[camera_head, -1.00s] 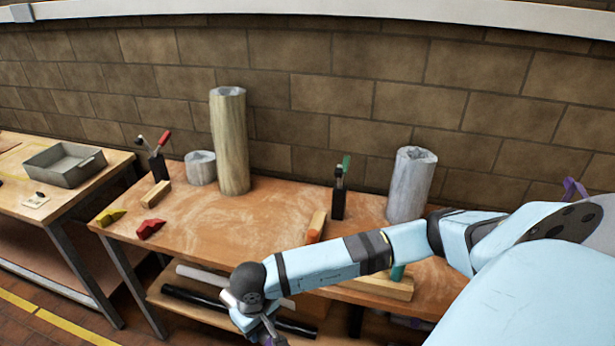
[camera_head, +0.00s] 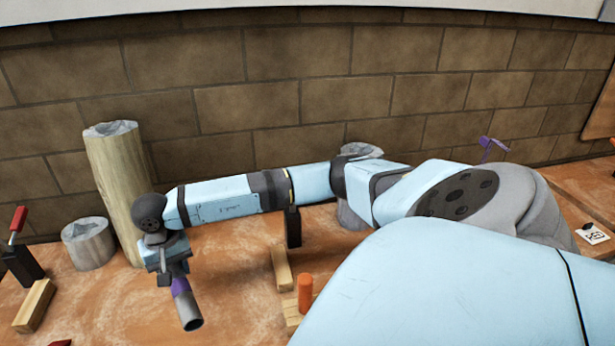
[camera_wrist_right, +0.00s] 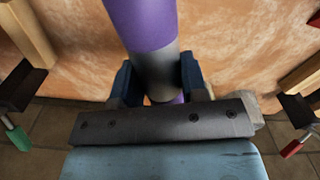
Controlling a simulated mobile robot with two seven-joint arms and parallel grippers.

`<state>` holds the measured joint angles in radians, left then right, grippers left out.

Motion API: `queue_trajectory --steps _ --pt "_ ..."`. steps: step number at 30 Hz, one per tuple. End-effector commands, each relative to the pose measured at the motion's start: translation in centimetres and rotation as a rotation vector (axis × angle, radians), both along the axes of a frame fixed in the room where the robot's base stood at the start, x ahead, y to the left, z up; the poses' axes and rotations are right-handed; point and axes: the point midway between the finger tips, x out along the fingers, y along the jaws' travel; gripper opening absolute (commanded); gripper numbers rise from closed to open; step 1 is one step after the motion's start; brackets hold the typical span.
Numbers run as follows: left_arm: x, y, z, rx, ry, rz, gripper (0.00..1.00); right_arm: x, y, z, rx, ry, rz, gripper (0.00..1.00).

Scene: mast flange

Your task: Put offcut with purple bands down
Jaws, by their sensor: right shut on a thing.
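My right gripper (camera_head: 172,262) is shut on the offcut with purple bands (camera_head: 187,308), a grey tube. It holds the tube tilted over the workbench (camera_head: 225,290), its open end toward the camera. In the right wrist view, the offcut (camera_wrist_right: 153,65) runs between the two dark blue fingers of the gripper (camera_wrist_right: 160,80), with a wide purple band beyond them and a little purple below. I cannot tell how far the tube is from the bench top. My left gripper is not in view.
A tall pale cylinder (camera_head: 120,190) and a short grey one (camera_head: 88,243) stand left of the gripper. A wooden block (camera_head: 282,268), an orange peg (camera_head: 305,293) and a black holder (camera_head: 293,228) are to its right. Bare bench lies around the offcut.

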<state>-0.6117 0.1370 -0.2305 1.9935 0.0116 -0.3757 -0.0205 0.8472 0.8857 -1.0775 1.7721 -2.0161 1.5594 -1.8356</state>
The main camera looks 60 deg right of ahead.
Motion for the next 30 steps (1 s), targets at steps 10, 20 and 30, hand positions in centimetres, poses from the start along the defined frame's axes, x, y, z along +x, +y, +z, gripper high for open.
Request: queue_trajectory --steps 10,20,30 --pt "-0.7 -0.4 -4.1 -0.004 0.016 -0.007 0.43 4.9 -5.1 6.2 -0.001 0.000 -0.329 0.12" --pt "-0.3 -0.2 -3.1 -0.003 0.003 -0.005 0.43 4.9 -5.2 4.6 -0.003 0.007 -0.337 0.12" --pt "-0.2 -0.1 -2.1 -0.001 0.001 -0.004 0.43 4.8 -5.2 -4.4 -0.003 0.008 -0.337 0.12"
